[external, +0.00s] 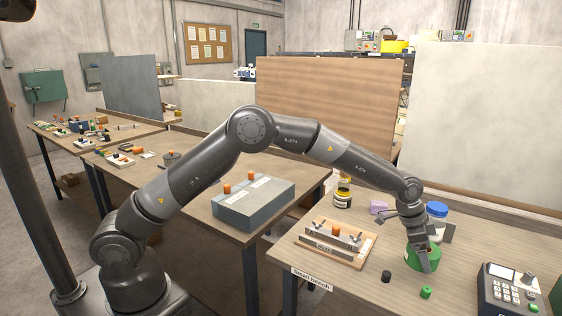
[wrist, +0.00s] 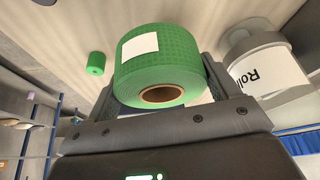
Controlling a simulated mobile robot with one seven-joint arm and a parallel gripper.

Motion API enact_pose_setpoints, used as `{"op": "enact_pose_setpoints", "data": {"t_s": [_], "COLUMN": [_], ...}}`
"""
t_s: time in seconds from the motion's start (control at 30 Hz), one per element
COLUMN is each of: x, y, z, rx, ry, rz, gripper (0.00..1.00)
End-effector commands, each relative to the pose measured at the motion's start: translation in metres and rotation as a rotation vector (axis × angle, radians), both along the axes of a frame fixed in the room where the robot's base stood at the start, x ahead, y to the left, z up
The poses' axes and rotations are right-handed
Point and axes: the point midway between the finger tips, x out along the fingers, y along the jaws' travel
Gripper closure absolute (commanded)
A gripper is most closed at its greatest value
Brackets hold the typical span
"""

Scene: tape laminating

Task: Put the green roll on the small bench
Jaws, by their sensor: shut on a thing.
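The green roll (external: 411,260) is a wide tape roll with a white label and a cardboard core. In the wrist view the roll (wrist: 155,70) sits between the two fingers of my gripper (wrist: 160,92), which is shut on it. In the external view my gripper (external: 424,252) reaches down over the right part of the small bench (external: 345,289), a wood-topped table with a name label on its front edge. The roll is at or just above the bench top; I cannot tell whether it touches. A finger partly hides it.
A wooden fixture board (external: 318,252) is to the left. A small dark cylinder (external: 386,277) and a small green cylinder (external: 426,292) stand in front. A keypad device (external: 508,290) is at right.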

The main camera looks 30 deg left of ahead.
Motion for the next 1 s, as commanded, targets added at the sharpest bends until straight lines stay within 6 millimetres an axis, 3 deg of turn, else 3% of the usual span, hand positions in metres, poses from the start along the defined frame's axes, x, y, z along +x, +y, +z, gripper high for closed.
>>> {"op": "enact_pose_setpoints", "data": {"t_s": [0.2, 0.57, 0.6, 0.8, 1.0], "x": [-0.001, 0.0, -0.001, -0.001, -0.001], "y": [0.0, 0.0, 0.0, 0.0, 0.0], "z": [-0.03, -0.033, -0.033, -0.033, -0.032], "rx": [0.0, 0.0, 0.0, 0.0, 0.0], "ry": [0.0, 0.0, 0.0, 0.0, 0.0], "rz": [0.0, 0.0, 0.0, 0.0, 0.0], "gripper": [0.45, 0.45, 0.16, 0.0, 0.0]}}
